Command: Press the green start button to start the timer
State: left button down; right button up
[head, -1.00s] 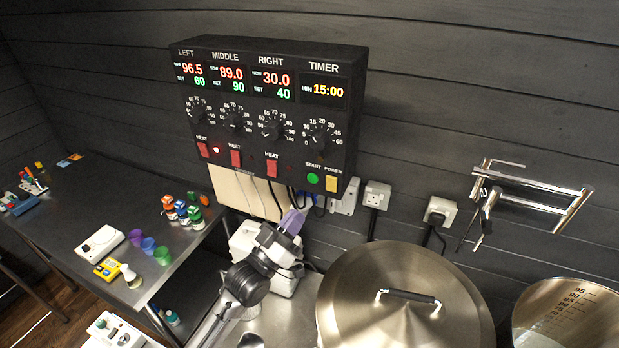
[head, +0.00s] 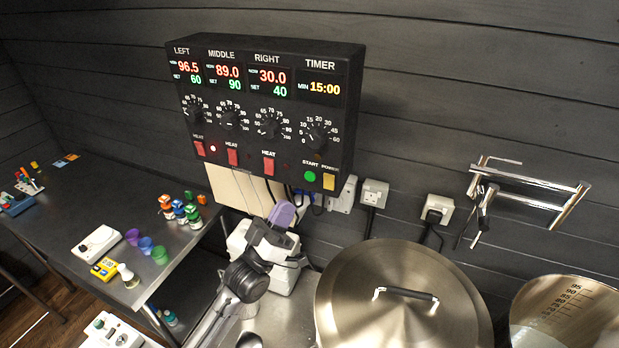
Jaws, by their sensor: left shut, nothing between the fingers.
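The black control box (head: 262,115) hangs on the wall. My right gripper is not in view.
A lidded steel pot (head: 390,290) stands at the lower right, with an open graduated vessel (head: 570,315) beyond it. Chrome pipework (head: 530,190) is on the wall. A side table (head: 85,210) at left holds bottles and cups. The wall right of the box is mostly clear.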

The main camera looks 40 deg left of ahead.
aim_at(310, 177)
pick_arm(q)
jog(key=shift+w+a+b, duration=0.35)
jog(key=shift+w+b, duration=0.1)
jog(key=shift+w, duration=0.9)
jog(key=shift+w+a+b, duration=0.4)
jog(key=shift+w+b, duration=0.1)
jog(key=shift+w, duration=0.8)
jog(key=shift+w+a+b, duration=0.35)
jog(key=shift+w+b, duration=0.1)
jog(key=shift+w, duration=0.9)
jog(key=shift+w, duration=0.25)
jog(key=shift+w+a, duration=0.1)
jog(key=shift+w, duration=0.05)
